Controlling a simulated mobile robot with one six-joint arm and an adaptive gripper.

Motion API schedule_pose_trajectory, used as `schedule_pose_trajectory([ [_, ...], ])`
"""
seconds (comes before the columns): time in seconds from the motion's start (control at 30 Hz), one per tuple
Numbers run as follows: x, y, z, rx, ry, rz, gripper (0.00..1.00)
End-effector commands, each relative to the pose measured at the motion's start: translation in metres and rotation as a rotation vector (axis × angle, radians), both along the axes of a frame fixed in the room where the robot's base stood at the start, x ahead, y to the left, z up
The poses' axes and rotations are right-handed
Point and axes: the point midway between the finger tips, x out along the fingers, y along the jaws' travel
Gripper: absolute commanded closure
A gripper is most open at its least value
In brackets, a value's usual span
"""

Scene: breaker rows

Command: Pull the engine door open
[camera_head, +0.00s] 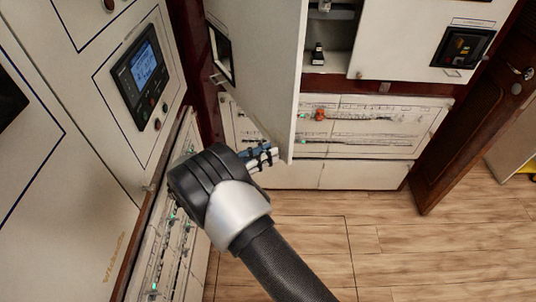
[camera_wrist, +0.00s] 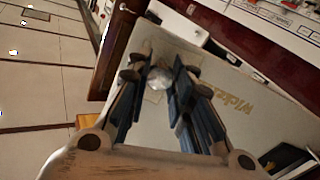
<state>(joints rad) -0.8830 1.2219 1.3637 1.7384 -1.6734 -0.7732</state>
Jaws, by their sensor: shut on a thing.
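The engine door appears to be the tall white panel (camera_head: 262,60) in the head view, standing swung out at an angle from its cabinet. My gripper (camera_head: 265,156) is at its lower part. In the wrist view, a white panel with gold lettering (camera_wrist: 235,100) lies beyond my fingers. My gripper (camera_wrist: 160,80) is shut on a round silvery knob (camera_wrist: 159,77) there. The knob is hidden in the head view.
An open compartment (camera_head: 327,62) with a small black object shows right of the door. Breaker rows (camera_head: 375,120) run below it. A control panel (camera_head: 143,75) is close on the left. A brown wooden door (camera_head: 470,110) stands at right. The wood floor (camera_head: 400,245) is clear.

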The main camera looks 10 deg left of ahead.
Motion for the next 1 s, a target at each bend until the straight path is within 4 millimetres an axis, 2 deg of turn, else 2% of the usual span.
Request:
schedule_pose_trajectory([
  [0.53,0.0007,0.0024,0.0026,0.0,-0.005,-0.007,1.0],
  [0.57,0.0007,0.0024,0.0027,0.0,-0.005,-0.007,0.77],
  [0.87,0.0004,0.0019,0.0013,0.0,-0.003,-0.008,0.57],
  [1.0,0.0003,0.0018,0.0009,0.0,-0.001,-0.008,0.57],
])
